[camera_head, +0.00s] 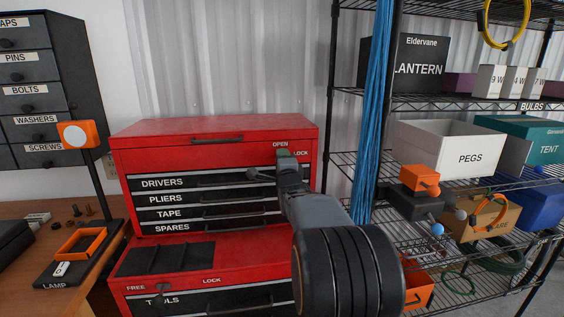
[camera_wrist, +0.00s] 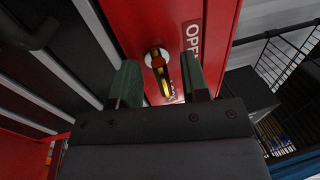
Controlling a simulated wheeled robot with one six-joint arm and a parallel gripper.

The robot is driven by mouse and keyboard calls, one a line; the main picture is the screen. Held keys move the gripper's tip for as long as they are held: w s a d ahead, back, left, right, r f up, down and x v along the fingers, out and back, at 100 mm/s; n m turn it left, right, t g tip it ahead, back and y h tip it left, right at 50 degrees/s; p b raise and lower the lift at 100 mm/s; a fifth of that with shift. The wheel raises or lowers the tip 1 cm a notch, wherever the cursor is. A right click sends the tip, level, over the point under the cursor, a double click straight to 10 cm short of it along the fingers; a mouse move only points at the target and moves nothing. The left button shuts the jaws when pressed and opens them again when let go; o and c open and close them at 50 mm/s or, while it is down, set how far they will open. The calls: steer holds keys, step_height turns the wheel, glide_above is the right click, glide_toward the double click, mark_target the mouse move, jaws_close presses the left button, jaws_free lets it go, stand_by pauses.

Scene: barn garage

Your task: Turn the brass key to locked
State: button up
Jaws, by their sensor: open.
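The brass key (camera_wrist: 162,78) sits in a round silver keyhole (camera_wrist: 157,57) on the red tool chest (camera_head: 215,128). It shows in the wrist view with its flat head between my fingers, a gap on each side. My gripper (camera_wrist: 160,68) is open around the key, with a dark green finger on either side. In the head view my gripper (camera_head: 285,160) is at the chest's upper right front, just below the OPEN label (camera_head: 280,144) and left of the LOCK label (camera_head: 300,153). The key is hidden there behind my gripper.
Drawers labelled DRIVERS to SPARES (camera_head: 200,198) have protruding handles left of my gripper. A lower red chest (camera_head: 200,260) has FREE and LOCK labels. Blue cables (camera_head: 373,110) hang close on the right, before a loaded wire shelf (camera_head: 440,103). A workbench (camera_head: 40,210) is at left.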

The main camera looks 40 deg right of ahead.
steer(key=b+v, duration=0.2)
steer(key=v, duration=1.1)
steer(key=shift+s+a+b, duration=0.15)
steer(key=shift+s+b, duration=0.2)
steer(key=shift+f, duration=0.1)
steer(key=s+a+f+n+g+y+p, duration=0.1)
steer(key=s+a+f+n+g+y, duration=0.1)
steer(key=f+n+g, duration=0.35)
steer(key=s+a+f+n+g+y+p, duration=0.1)
steer(key=s+a+f+n+g+y, duration=0.15)
steer(key=f+n, duration=0.45)
steer(key=s+a+n+g+y+p, duration=0.2)
steer(key=s+a+n+g+p, duration=0.1)
steer(key=a, duration=0.5)
steer(key=s+a+n+g+y+p, duration=0.2)
steer(key=s+a+n, duration=0.3)
steer(key=a+n, duration=0.3)
steer(key=shift+s+a+g+p, duration=0.35)
steer(key=shift+g+p, duration=0.1)
steer(key=shift+g, duration=0.35)
